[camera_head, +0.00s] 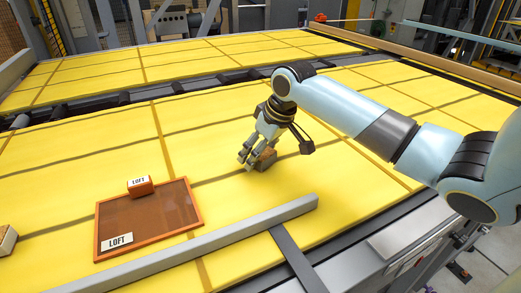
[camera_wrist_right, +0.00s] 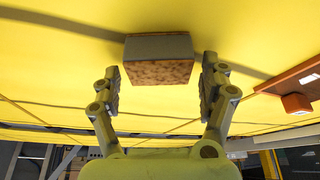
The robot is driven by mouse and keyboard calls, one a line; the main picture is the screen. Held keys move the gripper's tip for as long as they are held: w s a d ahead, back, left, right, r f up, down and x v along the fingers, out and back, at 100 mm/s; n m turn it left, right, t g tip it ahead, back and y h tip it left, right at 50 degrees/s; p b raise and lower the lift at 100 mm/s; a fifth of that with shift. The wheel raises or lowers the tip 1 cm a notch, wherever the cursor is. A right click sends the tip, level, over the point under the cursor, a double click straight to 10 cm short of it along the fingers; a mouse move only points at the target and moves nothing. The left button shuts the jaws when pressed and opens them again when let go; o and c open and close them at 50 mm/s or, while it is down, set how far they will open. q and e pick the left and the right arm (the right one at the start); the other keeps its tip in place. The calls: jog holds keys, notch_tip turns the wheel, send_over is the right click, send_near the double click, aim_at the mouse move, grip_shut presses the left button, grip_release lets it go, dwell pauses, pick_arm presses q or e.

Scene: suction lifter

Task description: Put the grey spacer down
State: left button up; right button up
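The grey spacer (camera_wrist_right: 158,48) is a block with a grey side and a speckled brown face. In the head view it (camera_head: 267,157) is partly hidden by the fingers and sits low at the yellow surface. My right gripper (camera_head: 253,160) reaches down over it. In the right wrist view the two fingers (camera_wrist_right: 160,88) stand on either side of the block, with a narrow gap showing at each side, so the gripper looks open around it. I cannot tell for sure whether the block rests fully on the surface. My left gripper is not in view.
A brown tray (camera_head: 150,222) with an orange rim, labelled LOFT, lies at the left front. A small orange LOFT block (camera_head: 140,187) is at its far edge. A grey rail (camera_head: 215,237) runs along the front. Another block (camera_head: 7,240) shows at the left edge. Yellow surface around the gripper is clear.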

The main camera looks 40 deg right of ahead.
jog(key=shift+r, duration=0.1)
jog(key=v, duration=1.2)
dwell(0.4)
